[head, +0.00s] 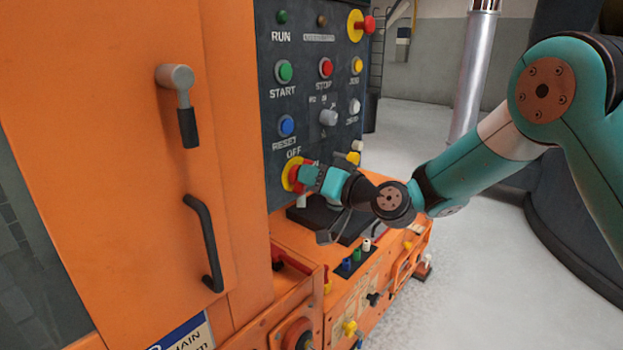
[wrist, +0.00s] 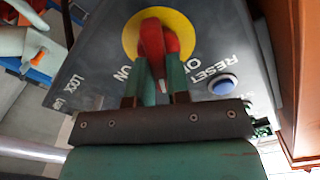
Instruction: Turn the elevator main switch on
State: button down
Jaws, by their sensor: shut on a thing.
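The main switch is a red rotary handle on a yellow round plate (head: 289,172), low on the dark control panel (head: 302,110). "OFF" is printed above it in the head view. My gripper (head: 308,175) is at the switch from the right. In the wrist view my gripper (wrist: 155,75) has its two green fingers on either side of the red handle, shut on it. The handle's lower part is partly hidden by the fingers.
Above are a blue reset button (head: 286,126), a green start button (head: 285,72), a red stop button (head: 326,68), a selector knob (head: 328,117) and a red emergency knob (head: 369,25). An orange cabinet door with a lever (head: 180,100) is left. An orange ledge with small knobs (head: 357,255) lies below.

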jog(key=m+p, duration=0.1)
jog(key=m, duration=0.2)
jog(key=m+p, duration=0.1)
jog(key=m, duration=0.3)
jog(key=m+p, duration=0.1)
jog(key=m, duration=0.3)
jog(key=shift+w+d+f, duration=0.15)
jog(key=shift+f, duration=0.15)
jog(key=shift+m, duration=0.4)
jog(key=c, duration=1.1)
grip_release()
jog(key=b+v, duration=0.6)
jog(key=v, duration=1.1)
jog(key=shift+d+f, duration=0.1)
jog(key=shift+d, duration=0.15)
